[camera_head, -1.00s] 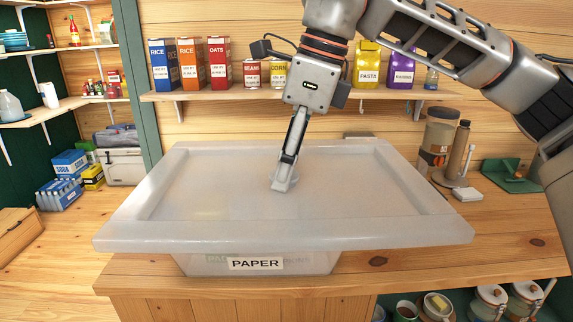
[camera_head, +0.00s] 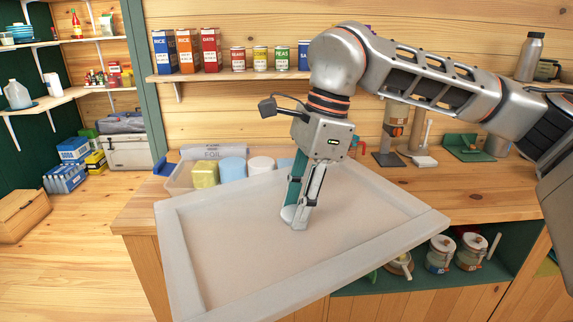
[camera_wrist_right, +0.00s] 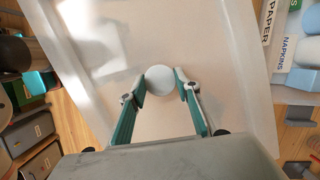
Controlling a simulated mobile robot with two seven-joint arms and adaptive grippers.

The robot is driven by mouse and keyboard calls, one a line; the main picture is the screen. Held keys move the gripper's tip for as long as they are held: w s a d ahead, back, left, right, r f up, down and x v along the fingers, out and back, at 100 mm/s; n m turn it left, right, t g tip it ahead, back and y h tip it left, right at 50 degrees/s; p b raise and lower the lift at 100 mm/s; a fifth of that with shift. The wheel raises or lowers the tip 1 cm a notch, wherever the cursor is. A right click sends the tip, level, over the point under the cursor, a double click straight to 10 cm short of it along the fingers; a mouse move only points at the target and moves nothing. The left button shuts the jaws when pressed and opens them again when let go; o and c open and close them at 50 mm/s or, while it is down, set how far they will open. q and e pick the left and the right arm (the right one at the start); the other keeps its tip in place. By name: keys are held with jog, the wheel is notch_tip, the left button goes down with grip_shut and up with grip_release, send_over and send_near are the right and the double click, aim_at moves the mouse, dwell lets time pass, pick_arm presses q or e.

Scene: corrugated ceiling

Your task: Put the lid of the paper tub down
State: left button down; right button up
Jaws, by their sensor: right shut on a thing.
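The lid (camera_head: 250,295) of the paper tub is a wide, pale, translucent panel with a raised rim. It is tilted and turned, in front of the tub and partly past the counter's front edge. My right gripper (camera_head: 294,222) is shut on the lid's round white knob, which shows between the fingers (camera_wrist_right: 160,83) in the right wrist view (camera_wrist_right: 159,79). The open paper tub (camera_head: 178,180) stands on the counter behind the lid, holding a yellow block, blue and white rolls and a foil box. Its PAPER label (camera_wrist_right: 268,22) shows in the wrist view. My left gripper is not in view.
The wooden counter (camera_head: 480,190) has bare room to the right of the lid. A canister (camera_head: 395,125) and a green holder (camera_head: 466,146) stand towards its back. A shelf (camera_head: 215,75) with boxes and cans runs above. Jars (camera_head: 440,255) sit on the shelf below.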

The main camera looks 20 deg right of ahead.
jog(key=s+d+f+n+g+h, duration=0.1)
jog(key=d+f+n, duration=0.1)
jog(key=f+n, duration=0.4)
jog(key=s+d+f+n+g+h, duration=0.1)
jog(key=f+n, duration=0.5)
jog(key=f, duration=1)
jog(key=s+d+f+n+g, duration=0.1)
jog(key=d+f+n, duration=0.3)
jog(key=f, duration=0.8)
jog(key=shift+s+d+n+h, duration=0.35)
jog(key=shift+s+n, duration=0.5)
jog(key=shift+n, duration=0.35)
